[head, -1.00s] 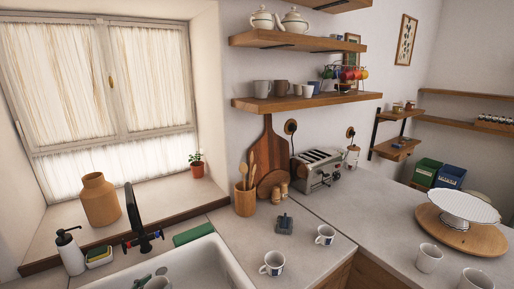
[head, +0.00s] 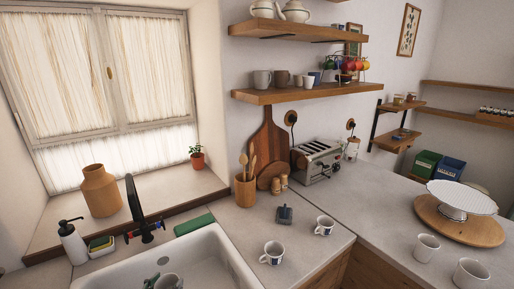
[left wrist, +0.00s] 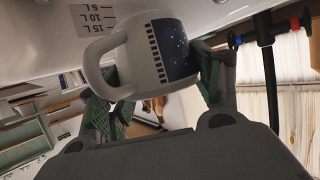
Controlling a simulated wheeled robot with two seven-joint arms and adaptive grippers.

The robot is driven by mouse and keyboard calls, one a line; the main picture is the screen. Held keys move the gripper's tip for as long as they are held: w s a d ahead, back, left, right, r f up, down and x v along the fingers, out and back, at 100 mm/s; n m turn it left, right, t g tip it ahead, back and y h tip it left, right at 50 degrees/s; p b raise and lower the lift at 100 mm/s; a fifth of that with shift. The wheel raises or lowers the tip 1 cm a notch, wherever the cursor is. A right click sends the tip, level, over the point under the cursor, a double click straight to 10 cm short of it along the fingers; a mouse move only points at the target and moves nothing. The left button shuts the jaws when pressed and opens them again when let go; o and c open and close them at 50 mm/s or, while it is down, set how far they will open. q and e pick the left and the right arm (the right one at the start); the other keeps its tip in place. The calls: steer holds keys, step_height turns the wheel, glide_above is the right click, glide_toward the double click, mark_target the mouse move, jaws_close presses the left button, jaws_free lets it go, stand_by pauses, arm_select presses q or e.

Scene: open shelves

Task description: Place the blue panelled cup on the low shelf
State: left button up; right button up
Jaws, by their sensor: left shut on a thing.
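The blue panelled cup (left wrist: 150,60) is white with a dark blue speckled panel and a handle. In the left wrist view my left gripper (left wrist: 157,88) is shut on it, with green finger pads on either side. In the head view the cup (head: 170,282) shows at the bottom edge, in or over the sink, beside a green fingertip; the rest is cut off. The lower long wall shelf (head: 345,88) holds several cups and a rack of coloured mugs. A small two-tier shelf (head: 392,145) hangs further right. My right gripper is not in view.
Two similar mugs (head: 272,253) (head: 324,226) stand on the counter right of the sink (head: 222,245). The black tap (head: 135,210) rises behind it. A toaster (head: 318,160), utensil pot (head: 245,190) and cutting board (head: 270,140) stand below the wall shelf. Counter near the toaster is partly clear.

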arm_select(q)
steer(key=shift+d+f+n+y, duration=0.1)
steer(key=shift+d+n+y, duration=0.45)
steer(key=shift+d, duration=1.05)
steer(key=shift+n+y, duration=0.55)
steer(key=shift+y, duration=0.2)
steer(key=shift+d+f+b, duration=1.8)
steer(key=shift+b, duration=0.3)
steer(key=shift+w+r, duration=0.15)
